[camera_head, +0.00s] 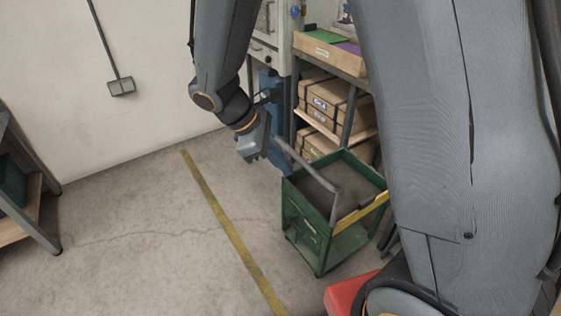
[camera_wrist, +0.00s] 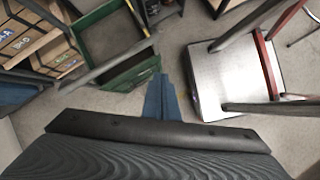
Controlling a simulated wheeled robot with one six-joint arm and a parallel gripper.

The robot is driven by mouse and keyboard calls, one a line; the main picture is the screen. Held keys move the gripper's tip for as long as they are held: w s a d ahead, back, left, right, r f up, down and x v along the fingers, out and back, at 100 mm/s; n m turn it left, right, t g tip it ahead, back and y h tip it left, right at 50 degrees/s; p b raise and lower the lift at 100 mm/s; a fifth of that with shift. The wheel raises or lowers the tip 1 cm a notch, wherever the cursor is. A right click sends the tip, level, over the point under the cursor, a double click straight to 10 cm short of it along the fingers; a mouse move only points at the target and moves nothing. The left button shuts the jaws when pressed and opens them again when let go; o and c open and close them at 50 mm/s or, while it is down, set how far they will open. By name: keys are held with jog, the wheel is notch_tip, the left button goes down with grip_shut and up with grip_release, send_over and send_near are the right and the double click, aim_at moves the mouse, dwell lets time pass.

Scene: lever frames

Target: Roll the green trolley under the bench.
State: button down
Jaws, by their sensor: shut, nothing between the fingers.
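The green trolley (camera_head: 303,218) stands upright on the floor right of the yellow line, an open-topped box frame with a grey bar handle (camera_head: 310,168) and a yellow strip on one edge. In the wrist view the trolley (camera_wrist: 118,78) is at the upper left, its handle slanting across it. My gripper (camera_head: 253,157) points down beside the far left end of the handle; its fingers (camera_wrist: 161,98) are together and empty. I cannot tell whether they touch the handle. A bench-like frame (camera_head: 28,222) with a wooden lower shelf is cut off at the left edge.
A rack (camera_head: 347,65) with cardboard boxes (camera_head: 322,104) stands behind the trolley. The floor left of the yellow line (camera_head: 226,223) is clear. A silver panel (camera_wrist: 232,72) beside a red frame shows at the right of the wrist view.

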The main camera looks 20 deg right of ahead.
jog(key=w+a+f+n+t+h+b, duration=0.2)
jog(key=w+a+f+n+t+h, duration=0.15)
jog(key=w+a+n, duration=0.45)
jog(key=w+d+f, duration=0.2)
jog(key=d, duration=0.4)
jog(key=w+d+f, duration=0.3)
jog(key=d, duration=0.2)
jog(key=shift+d+f, duration=0.3)
jog(key=shift+d, duration=0.05)
